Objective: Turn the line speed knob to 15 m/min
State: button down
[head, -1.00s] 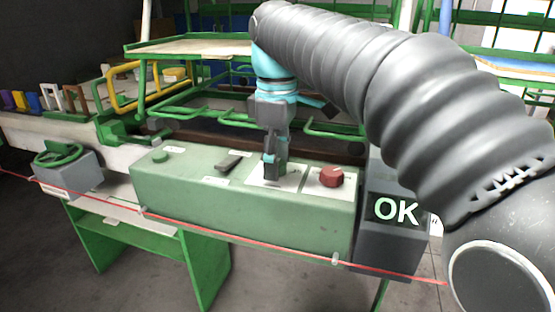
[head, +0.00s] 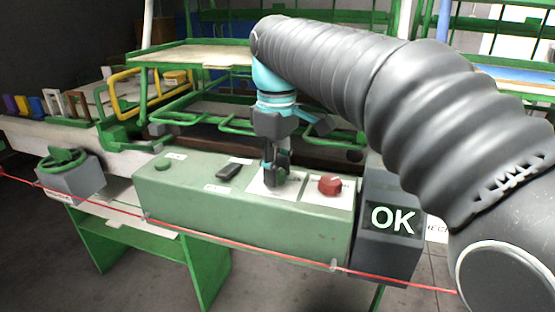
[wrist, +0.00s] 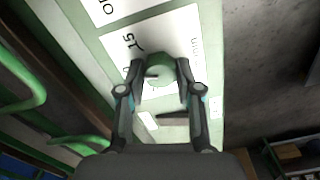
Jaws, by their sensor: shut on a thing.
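The line speed knob (wrist: 161,68) is a small round green knob on a white label plate (wrist: 165,22) in the wrist view. A "15" mark is legible on the plate, up and left of the knob; "min" lettering is at the right. A short dark mark shows at the knob's lower left; I cannot tell the exact setting. My gripper (wrist: 160,72) is shut on the knob, one finger on each side. In the head view, my gripper (head: 275,180) points down at the plate on the green control box (head: 240,222) and hides most of the knob.
A red knob (head: 329,185) sits close right of my gripper. A black switch (head: 229,171) and a green button (head: 163,164) are to the left. A screen reading "OK" (head: 392,220) is at the right. A red cord (head: 250,243) runs across the box front.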

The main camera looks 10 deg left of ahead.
jog(key=m+p, duration=0.1)
jog(key=m, duration=0.3)
jog(key=shift+m, duration=2.3)
jog(key=c, duration=0.8)
grip_release()
jog(key=shift+o, duration=0.2)
notch_tip(320, 180, up, 12)
